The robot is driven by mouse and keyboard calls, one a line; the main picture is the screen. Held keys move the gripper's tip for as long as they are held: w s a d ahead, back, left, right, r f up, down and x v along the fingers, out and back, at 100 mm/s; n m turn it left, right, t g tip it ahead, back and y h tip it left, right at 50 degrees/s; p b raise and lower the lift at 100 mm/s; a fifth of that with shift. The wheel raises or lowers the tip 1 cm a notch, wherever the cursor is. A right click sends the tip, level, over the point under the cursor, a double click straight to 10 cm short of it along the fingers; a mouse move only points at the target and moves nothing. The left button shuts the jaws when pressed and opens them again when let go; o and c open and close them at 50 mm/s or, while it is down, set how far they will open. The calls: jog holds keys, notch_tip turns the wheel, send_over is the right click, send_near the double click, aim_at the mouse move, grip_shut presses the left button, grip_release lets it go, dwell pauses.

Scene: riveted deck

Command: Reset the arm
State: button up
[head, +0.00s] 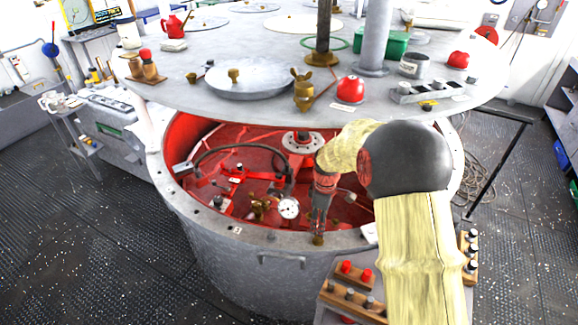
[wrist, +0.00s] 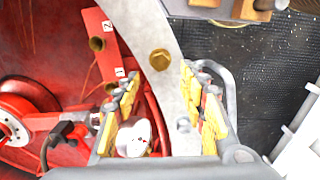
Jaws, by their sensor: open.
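My arm, in a pale yellow sleeve with a dark round joint, reaches over the open red-lined drum (head: 270,284) in the head view. My gripper (head: 319,226) points down at the drum's near rim. In the wrist view my gripper (wrist: 162,78) is open, its yellow-padded fingers apart with nothing held. A brass hex bolt head (wrist: 159,59) on the grey rim shows between and just beyond the fingertips. A small brass piece (head: 318,240) shows below the gripper in the head view. I cannot tell the gap to the rim.
A round white gauge (head: 289,208), brass valves and a black hose (head: 228,149) are inside the drum. The raised round lid (head: 210,62) overhangs it, carrying several items. A wooden rack (head: 352,300) with pegs stands below my arm. The dark floor (head: 90,230) at left is clear.

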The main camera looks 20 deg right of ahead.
jog(key=shift+m, duration=0.5)
jog(key=shift+s+f+m, duration=0.15)
jog(key=shift+s+m, duration=0.2)
jog(key=shift+m, duration=0.15)
jog(key=s+a+r+m+t, duration=0.2)
jog(key=s+a+r+m, duration=0.2)
jog(key=s+r, duration=0.8)
jog(key=s+a+r+m+t+b, duration=0.1)
jog(key=s+a+r+m+t, duration=0.2)
jog(key=s+a+r, duration=0.4)
jog(key=s+r+m, duration=0.1)
jog(key=s+r, duration=0.5)
jog(key=shift+s+a+t, duration=0.2)
jog(key=shift+s+t, duration=0.05)
jog(key=shift+t, duration=0.05)
